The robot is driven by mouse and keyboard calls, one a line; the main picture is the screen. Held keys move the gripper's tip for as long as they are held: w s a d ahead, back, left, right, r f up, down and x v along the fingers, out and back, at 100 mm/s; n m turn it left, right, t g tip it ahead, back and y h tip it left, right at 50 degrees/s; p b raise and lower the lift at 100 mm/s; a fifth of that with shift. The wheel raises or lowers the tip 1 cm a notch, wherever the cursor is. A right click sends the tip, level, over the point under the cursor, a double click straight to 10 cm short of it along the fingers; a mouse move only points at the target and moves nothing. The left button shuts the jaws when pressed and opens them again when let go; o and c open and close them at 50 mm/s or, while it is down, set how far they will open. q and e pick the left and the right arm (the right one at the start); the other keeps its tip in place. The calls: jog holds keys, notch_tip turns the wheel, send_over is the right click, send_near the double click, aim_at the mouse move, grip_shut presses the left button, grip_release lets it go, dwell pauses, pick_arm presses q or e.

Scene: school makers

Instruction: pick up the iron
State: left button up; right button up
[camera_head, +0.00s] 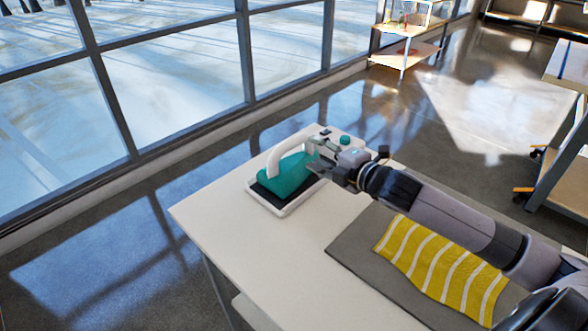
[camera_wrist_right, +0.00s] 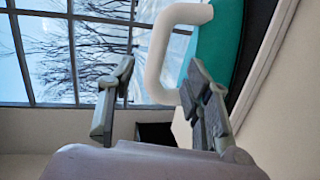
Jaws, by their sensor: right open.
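The iron (camera_head: 290,178) has a teal body and a white handle (camera_head: 273,160). It rests on a white-rimmed dark stand (camera_head: 283,207) near the far corner of the white table. My right gripper (camera_head: 318,160) reaches in from the right, close beside the iron. In the right wrist view the gripper (camera_wrist_right: 160,82) is open, and the white handle (camera_wrist_right: 156,55) shows between and beyond its fingertips. The teal body (camera_wrist_right: 216,45) is behind the right finger. I cannot tell whether any finger touches the handle. My left gripper is not in view.
A yellow cloth with white stripes (camera_head: 437,268) lies on a grey mat (camera_head: 350,250) beneath my right arm. The white table top (camera_head: 235,222) is bare at left and front. A shelf cart (camera_head: 405,52) stands far back, another table (camera_head: 572,140) at right. Windows line the left.

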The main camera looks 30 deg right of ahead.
aim_at(297, 143)
jog(key=x, duration=0.4)
jog(key=shift+p, duration=0.3)
jog(key=shift+w+a, duration=0.15)
jog(key=shift+w, duration=0.25)
jog(key=p+x, duration=0.1)
jog(key=x, duration=0.2)
jog(key=shift+w+a, duration=0.1)
jog(key=shift+w, duration=0.2)
jog(key=shift+w+a+f, duration=0.1)
jog(key=shift+w+f, duration=0.05)
jog(key=shift+w, duration=0.25)
jog(key=shift+s, duration=0.1)
jog(key=shift+c, duration=0.5)
grip_shut()
jog(key=shift+r, duration=0.2)
